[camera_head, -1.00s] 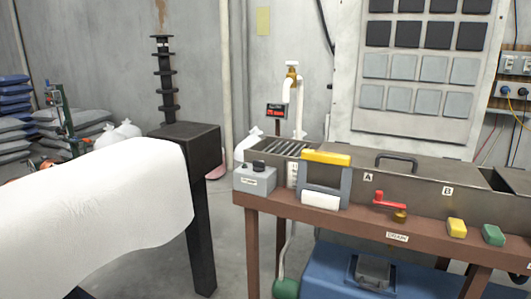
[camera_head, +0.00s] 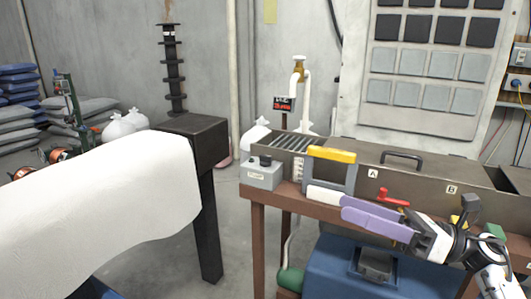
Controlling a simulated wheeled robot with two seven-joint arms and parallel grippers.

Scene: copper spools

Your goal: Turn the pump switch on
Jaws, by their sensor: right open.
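A grey switch box (camera_head: 262,175) with a black knob (camera_head: 265,160) on top stands at the left end of the brown table; I take it to be the pump switch. Its front label is too small to read. My right gripper (camera_head: 345,208) comes in from the lower right with purple fingers pointing left. It is open, its tips near the table's front edge, to the right of the switch box and apart from it. My left gripper is not in view.
A blue-grey frame with a yellow top (camera_head: 331,155) and a white roll (camera_head: 325,196) stand between box and gripper. A red-handled valve (camera_head: 392,198) sits behind the gripper. A metal trough (camera_head: 425,180) runs along the table (camera_head: 257,195). A white-covered surface (camera_head: 90,215) fills the left.

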